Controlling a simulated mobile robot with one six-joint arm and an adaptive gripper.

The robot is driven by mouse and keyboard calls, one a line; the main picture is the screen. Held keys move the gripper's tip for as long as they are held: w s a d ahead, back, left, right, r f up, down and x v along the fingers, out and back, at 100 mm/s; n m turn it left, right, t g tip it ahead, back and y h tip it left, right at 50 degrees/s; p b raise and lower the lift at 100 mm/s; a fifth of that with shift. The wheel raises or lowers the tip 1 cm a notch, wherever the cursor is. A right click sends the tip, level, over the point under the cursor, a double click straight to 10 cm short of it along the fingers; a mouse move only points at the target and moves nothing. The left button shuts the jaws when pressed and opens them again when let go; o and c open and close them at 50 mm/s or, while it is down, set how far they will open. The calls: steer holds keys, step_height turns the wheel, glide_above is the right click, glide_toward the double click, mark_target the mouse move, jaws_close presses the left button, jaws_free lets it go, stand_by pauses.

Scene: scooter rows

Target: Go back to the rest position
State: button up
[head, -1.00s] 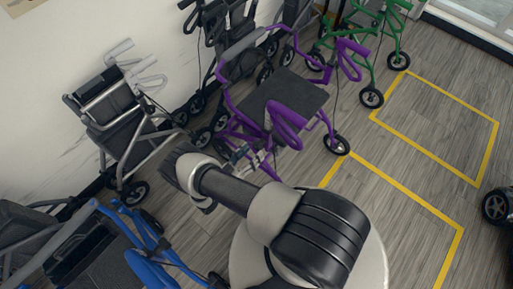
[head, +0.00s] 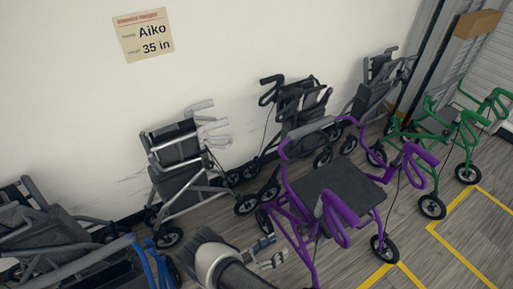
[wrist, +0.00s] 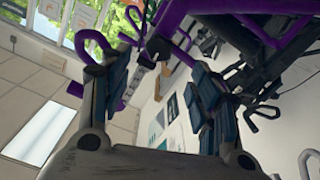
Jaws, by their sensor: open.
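My gripper (head: 268,252) is in the lower middle of the head view, just left of the purple rollator (head: 340,187). Its fingers are apart with nothing between them. In the wrist view my gripper (wrist: 158,100) shows two open fingers with blue-grey pads. Purple tubing (wrist: 245,18) of the rollator crosses the top of that view, close beyond the fingers. I cannot tell whether the gripper touches it.
A silver-grey rollator (head: 178,165) and dark rollators (head: 300,110) stand along the wall. A blue rollator (head: 150,262) is at lower left, a green rollator (head: 440,130) at right. Yellow-lined floor (head: 460,258) at lower right is clear.

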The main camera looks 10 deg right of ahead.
step_height(320, 180, up, 31)
steer(key=w+n+g+y, duration=0.2)
steer(key=w+g+y, duration=0.1)
steer(key=g+y, duration=0.5)
steer(key=s+r+n+t+y, duration=0.6)
steer(key=s+r+n+y, duration=0.2)
steer(key=s+r, duration=1)
steer(key=shift+s+a+r+t+y, duration=0.2)
steer(key=shift+a+t+y, duration=0.1)
steer(key=shift+a+y, duration=0.15)
